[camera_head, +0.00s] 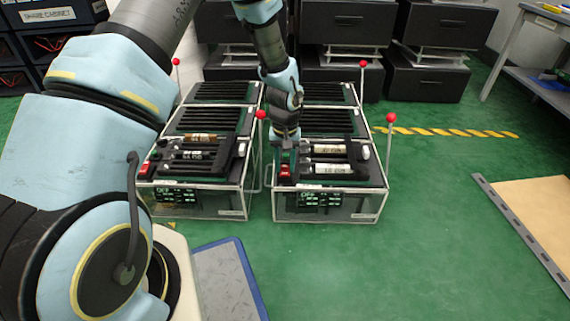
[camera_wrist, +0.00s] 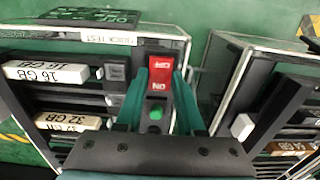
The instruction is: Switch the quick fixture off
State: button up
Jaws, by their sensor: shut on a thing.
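The quick fixture (camera_head: 345,205) is the clear-walled box at the front right in the head view. Its label (camera_wrist: 115,38) reads QUICK TEST in the wrist view. Its red rocker switch (camera_wrist: 160,75), marked OFF and ON, stands in a black housing above a green button (camera_wrist: 155,114). The switch also shows in the head view (camera_head: 285,172). My gripper (camera_wrist: 162,85) reaches down from above, its teal fingers shut on the switch housing, one on each side. A dark display (camera_head: 320,199) is on the fixture's front; its text is too small to read surely.
A similar fixture (camera_head: 195,203) with its own red switch stands close on the left, with a narrow gap between. Red-ball levers (camera_head: 391,118) rise beside the boxes. White and brown labelled modules lie in the slots.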

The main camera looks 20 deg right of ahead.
grip_shut()
jog(key=shift+s+a+f+t+h+b, duration=0.1)
jog(key=shift+s+t+h+b, duration=0.15)
jog(key=shift+t, duration=0.3)
jog(key=shift+s+f+t+h+b, duration=0.15)
jog(key=shift+t+h+b, duration=0.1)
jog(key=shift+t, duration=0.3)
jog(key=shift+r+t, duration=0.15)
jog(key=shift+t, duration=0.15)
jog(key=shift+a, duration=0.1)
jog(key=o, duration=0.9)
grip_release()
jog(key=shift+c, duration=0.2)
jog(key=shift+r, duration=0.15)
